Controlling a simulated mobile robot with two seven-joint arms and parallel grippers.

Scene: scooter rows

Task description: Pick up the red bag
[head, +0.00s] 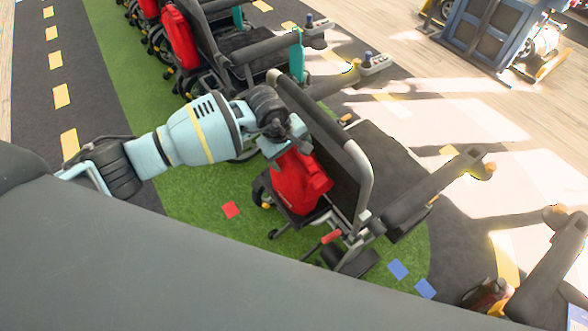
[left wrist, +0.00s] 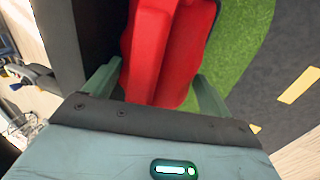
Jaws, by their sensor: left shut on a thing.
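The red bag (head: 298,183) hangs at the back of the nearest scooter's seat (head: 345,165) in the head view. My left gripper (head: 284,141) comes in from the left and is shut on the top of the bag. In the left wrist view the red bag (left wrist: 165,55) fills the space between the two green fingers of my left gripper (left wrist: 158,82). The seat back shows as a dark band to its left. I cannot tell whether the bag still touches the seat back. My right gripper is not in view.
More scooters stand in a row behind, one with another red bag (head: 179,38). A blue cart (head: 490,35) stands at the upper right. Green floor (head: 190,205) lies left of the near scooter, with a red square (head: 231,209) and blue squares (head: 398,269) on the ground.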

